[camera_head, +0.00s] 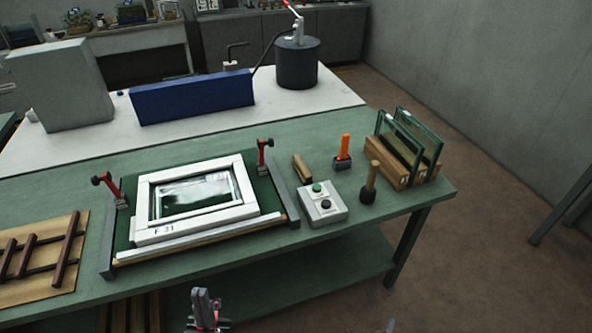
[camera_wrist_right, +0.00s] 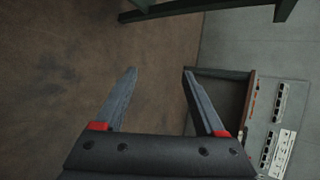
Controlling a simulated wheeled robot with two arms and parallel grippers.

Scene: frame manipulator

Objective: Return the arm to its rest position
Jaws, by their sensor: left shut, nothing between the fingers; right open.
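My left gripper (camera_head: 205,308) shows at the bottom of the head view, in front of the green table and below its top. It is shut and empty. My right gripper (camera_wrist_right: 158,76) shows in the right wrist view with its two grey fingers wide apart, open and empty, over brown floor. A tiny grey tip at the bottom edge of the head view may be part of it; I cannot tell. Neither gripper touches anything on the table. The rest of both arms is out of view.
The green table (camera_head: 345,235) carries a white window frame (camera_head: 245,207) in a clamped jig, a button box (camera_head: 323,204), a mallet (camera_head: 369,184), an orange-handled tool (camera_head: 344,147) and glass panes in a wooden rack (camera_head: 385,168). Floor right of the table is clear.

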